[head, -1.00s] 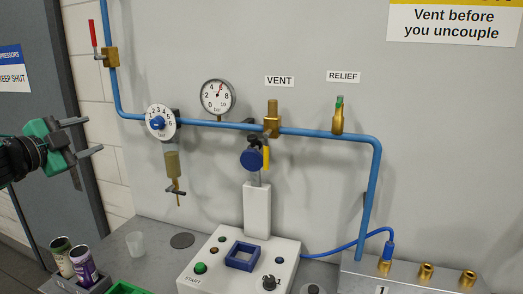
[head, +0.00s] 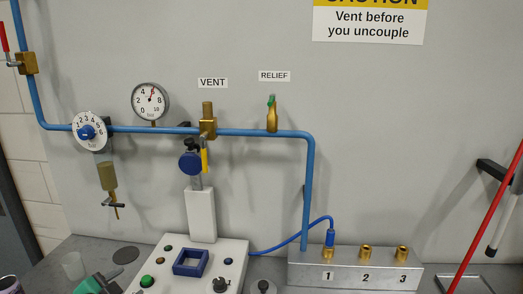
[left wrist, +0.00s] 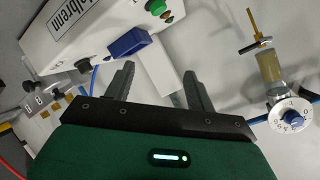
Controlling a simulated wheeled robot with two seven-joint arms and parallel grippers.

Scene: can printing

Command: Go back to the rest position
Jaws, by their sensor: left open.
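My left gripper (head: 112,282) shows only in part at the bottom left of the head view, low in front of the bench and left of the white machine. In the left wrist view its two grey fingers (left wrist: 159,82) are apart with nothing between them. The white machine (head: 207,260) has a square blue holder (head: 191,262), a green button (head: 147,282) and a dark knob. In the wrist view the machine (left wrist: 55,35) lies at the upper left, past the fingers. My right gripper is not in view.
A blue pipe (head: 255,132) runs along the wall with a dial regulator (head: 88,131), a gauge (head: 150,101) and valves. A blue hose plug (head: 329,238) sits on port 1. A red pole (head: 489,215) stands at right.

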